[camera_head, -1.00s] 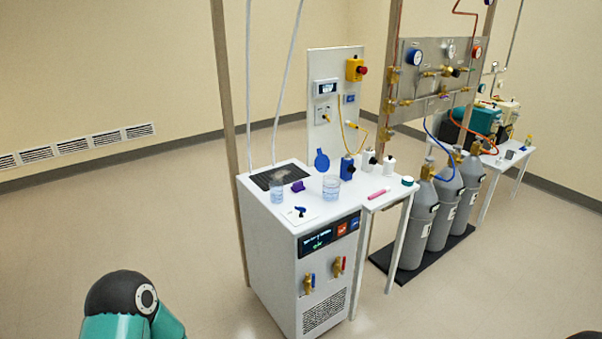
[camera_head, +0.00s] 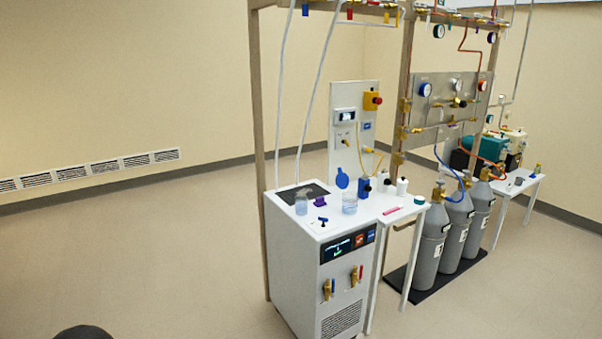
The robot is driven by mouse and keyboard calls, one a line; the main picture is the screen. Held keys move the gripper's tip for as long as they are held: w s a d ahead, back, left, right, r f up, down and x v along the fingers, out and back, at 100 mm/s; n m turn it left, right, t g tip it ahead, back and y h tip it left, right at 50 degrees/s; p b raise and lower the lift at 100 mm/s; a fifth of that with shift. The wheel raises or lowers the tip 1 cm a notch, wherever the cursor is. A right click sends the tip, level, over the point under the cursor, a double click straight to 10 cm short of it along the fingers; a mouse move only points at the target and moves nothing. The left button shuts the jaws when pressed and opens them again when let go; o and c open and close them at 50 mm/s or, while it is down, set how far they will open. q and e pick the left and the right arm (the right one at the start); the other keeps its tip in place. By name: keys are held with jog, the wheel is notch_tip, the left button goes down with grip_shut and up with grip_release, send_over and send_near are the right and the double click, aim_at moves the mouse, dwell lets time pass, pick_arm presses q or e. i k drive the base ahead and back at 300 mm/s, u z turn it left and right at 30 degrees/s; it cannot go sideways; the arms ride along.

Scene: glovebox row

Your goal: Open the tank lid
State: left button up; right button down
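A white cabinet (camera_head: 290,252) with a lit display stands in the middle of the camera_head view. On its top, near the front, is a small dark-and-blue knob (camera_head: 322,220) on a pale flat plate, which may be the tank lid; it looks flat and closed, but is too small to be sure. A dark grille panel (camera_head: 312,190) lies at the back of the top. Neither of my grippers is in view; only a dark rounded part of my arm shows at the bottom left.
Two beakers, one of them the right beaker (camera_head: 349,204), and a purple item (camera_head: 320,202) stand on the cabinet top. A narrow white table (camera_head: 408,211) adjoins it on the right, with gas cylinders (camera_head: 434,240) beyond. Open floor (camera_head: 150,255) lies to the left.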

aim_at(341, 179)
jog(key=u, duration=0.4)
jog(key=i, duration=0.85)
jog(key=u, duration=0.1)
